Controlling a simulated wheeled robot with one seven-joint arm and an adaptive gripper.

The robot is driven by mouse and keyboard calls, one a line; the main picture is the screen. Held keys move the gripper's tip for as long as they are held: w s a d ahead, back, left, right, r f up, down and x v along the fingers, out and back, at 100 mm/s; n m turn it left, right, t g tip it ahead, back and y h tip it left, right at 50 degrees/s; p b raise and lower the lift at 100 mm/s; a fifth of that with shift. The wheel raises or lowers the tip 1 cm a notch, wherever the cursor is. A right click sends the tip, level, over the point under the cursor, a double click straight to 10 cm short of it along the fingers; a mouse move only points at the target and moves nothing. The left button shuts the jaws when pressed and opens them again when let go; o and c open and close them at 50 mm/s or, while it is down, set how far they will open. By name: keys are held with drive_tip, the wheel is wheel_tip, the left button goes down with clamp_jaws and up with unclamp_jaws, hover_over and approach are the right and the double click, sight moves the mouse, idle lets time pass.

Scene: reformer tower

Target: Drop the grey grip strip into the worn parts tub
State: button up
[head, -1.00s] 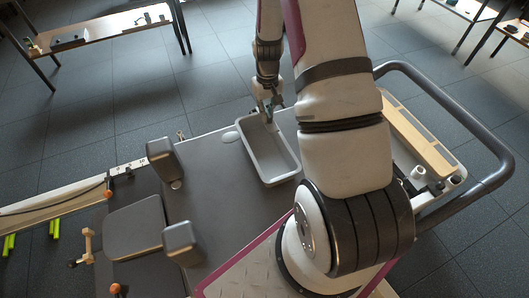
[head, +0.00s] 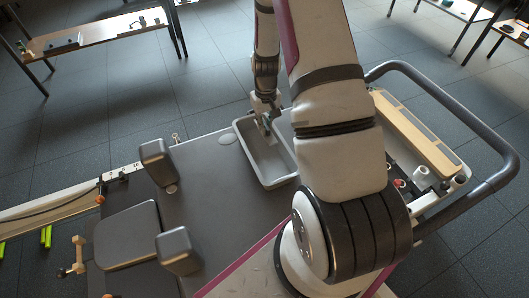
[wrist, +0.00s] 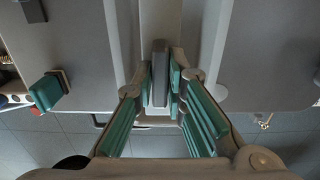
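The worn parts tub (head: 282,183) is a long, pale grey, open box on the dark grey deck in the head view. Its pale wall (wrist: 214,45) also shows in the wrist view. My gripper (head: 264,122) is over the far end of the tub, pointing down. In the wrist view my teal-padded fingers (wrist: 161,88) are closed on the narrow grey grip strip (wrist: 159,70), which stands on edge between the fingertips. The strip lies over the tub's opening. Its height above the tub floor is hard to tell. In the head view my arm hides part of the tub's right side.
Two dark shoulder blocks (head: 158,163) and a padded headrest (head: 127,236) stand left of the tub. A dark handrail (head: 440,108) curves around the right side. In the wrist view, a teal-and-brown block (wrist: 48,90) sits at the left.

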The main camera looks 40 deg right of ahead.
drive_tip(key=o, duration=0.3)
drive_tip(key=shift+o, duration=0.2)
drive_tip(key=shift+r, duration=0.1)
wheel_tip(320, 180, up, 12)
idle(0.4)
